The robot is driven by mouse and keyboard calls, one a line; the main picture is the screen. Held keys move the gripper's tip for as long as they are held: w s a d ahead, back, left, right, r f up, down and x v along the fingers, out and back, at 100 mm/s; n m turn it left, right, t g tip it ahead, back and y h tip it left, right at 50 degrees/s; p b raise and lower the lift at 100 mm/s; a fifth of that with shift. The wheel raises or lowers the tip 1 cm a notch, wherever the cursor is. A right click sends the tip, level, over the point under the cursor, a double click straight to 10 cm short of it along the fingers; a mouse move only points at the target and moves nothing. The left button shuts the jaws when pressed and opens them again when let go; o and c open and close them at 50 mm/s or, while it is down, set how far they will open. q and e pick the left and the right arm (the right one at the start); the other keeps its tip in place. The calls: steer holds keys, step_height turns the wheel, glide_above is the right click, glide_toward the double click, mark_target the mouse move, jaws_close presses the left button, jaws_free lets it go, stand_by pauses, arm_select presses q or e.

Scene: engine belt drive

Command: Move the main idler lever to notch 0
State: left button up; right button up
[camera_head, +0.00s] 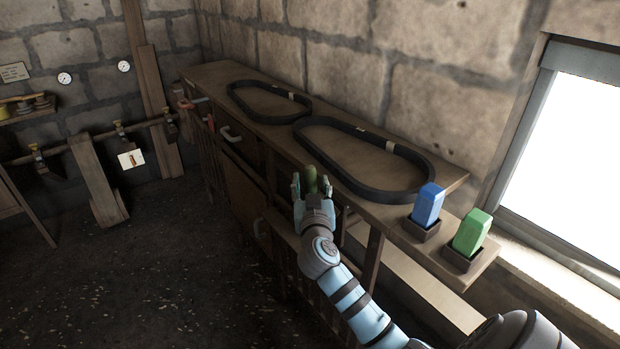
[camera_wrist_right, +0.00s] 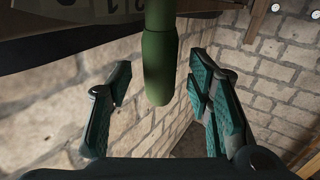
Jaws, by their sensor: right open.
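A lever with a green rounded handle (camera_head: 309,174) is at the front edge of the wooden bench; no name for it is readable. In the right wrist view the green handle (camera_wrist_right: 159,62) hangs down from the top of the picture. My right gripper (camera_head: 311,181) is open, with its fingers on either side of the handle. In the right wrist view a gap shows between the handle and each finger pad. A plate with dark digit-like marks (camera_wrist_right: 108,9) shows at the top, partly cut off, so the lever's notch cannot be told. My left gripper is out of view.
Two black belts (camera_head: 268,116) (camera_head: 415,156) lie on the bench (camera_head: 222,75). A blue block (camera_head: 428,204) and a green block (camera_head: 472,232) stand in dark holders at its right end. Red and grey handles (camera_head: 210,123) (camera_head: 231,136) stick out along its front.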

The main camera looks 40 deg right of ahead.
steer(key=shift+x, duration=1.1)
